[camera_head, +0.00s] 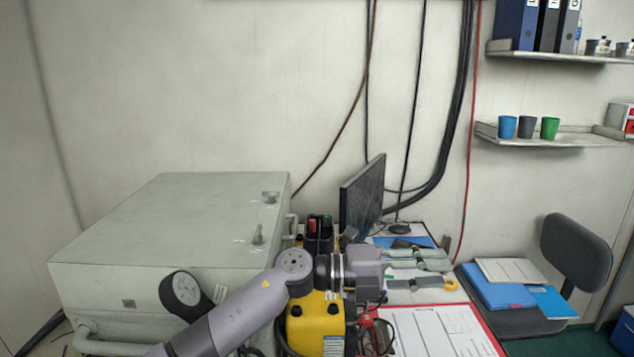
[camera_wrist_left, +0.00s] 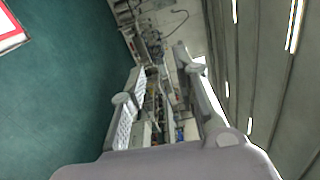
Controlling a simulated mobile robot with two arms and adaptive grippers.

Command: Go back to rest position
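My left arm comes in from the lower left of the head view and bends over the yellow unit. My left gripper (camera_head: 446,274) points right above the desk, with its two grey fingers apart. In the left wrist view the fingers (camera_wrist_left: 160,72) are also spread, and I see nothing held between them. My right gripper is not in view.
A large grey cabinet (camera_head: 170,220) stands at left. The yellow unit (camera_head: 316,330) is below my arm. A black monitor (camera_head: 362,198) is behind it. A red-edged sheet (camera_head: 435,330) lies in front. A chair (camera_head: 577,250) and wall shelves (camera_head: 550,137) are at right.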

